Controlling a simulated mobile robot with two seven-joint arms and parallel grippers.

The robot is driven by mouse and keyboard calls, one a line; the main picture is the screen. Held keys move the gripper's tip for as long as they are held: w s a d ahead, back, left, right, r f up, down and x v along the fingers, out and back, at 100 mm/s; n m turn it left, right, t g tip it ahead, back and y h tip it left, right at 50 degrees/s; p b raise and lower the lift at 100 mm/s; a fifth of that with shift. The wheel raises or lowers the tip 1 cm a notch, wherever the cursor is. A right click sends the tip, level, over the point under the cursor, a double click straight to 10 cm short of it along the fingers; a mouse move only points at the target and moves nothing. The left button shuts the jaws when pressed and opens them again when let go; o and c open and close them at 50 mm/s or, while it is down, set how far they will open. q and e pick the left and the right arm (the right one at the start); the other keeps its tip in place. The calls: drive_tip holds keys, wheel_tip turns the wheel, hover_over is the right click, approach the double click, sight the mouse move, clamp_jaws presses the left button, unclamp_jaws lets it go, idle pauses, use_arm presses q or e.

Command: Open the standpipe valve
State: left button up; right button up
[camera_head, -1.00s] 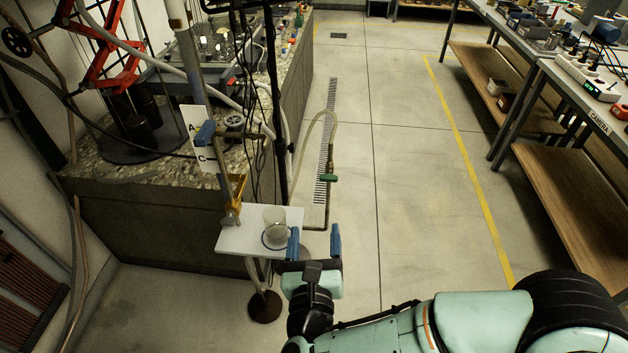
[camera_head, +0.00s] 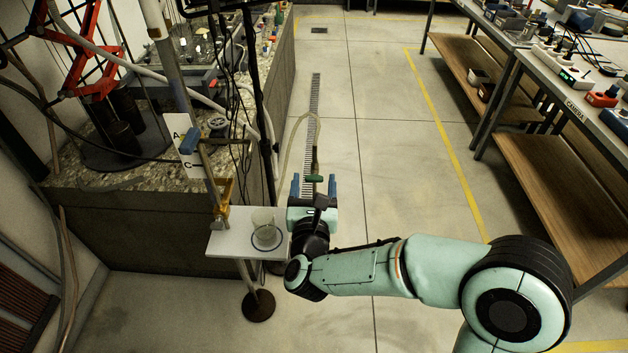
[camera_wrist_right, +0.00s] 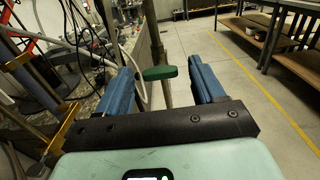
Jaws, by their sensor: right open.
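In the right wrist view the green handle (camera_wrist_right: 159,73) appears between the two blue fingers, toward the left one, with clear space on both sides. My right gripper (camera_head: 313,186) is open and empty, its fingers pointing away toward the pipe. In the head view the handle lies between the fingertips; how far ahead of them it is I cannot tell exactly. My left gripper is not in view.
A small white stand (camera_head: 229,240) with a glass beaker (camera_head: 264,222) is just left of my right wrist. A hose loops behind the pipe. Floor to the right is clear up to the benches (camera_head: 560,174).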

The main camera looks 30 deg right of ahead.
drive_tip(key=shift+w+d, duration=0.1)
drive_tip(key=shift+w, duration=0.1)
drive_tip(key=c, duration=1.1)
drive_tip(key=shift+o, duration=0.2)
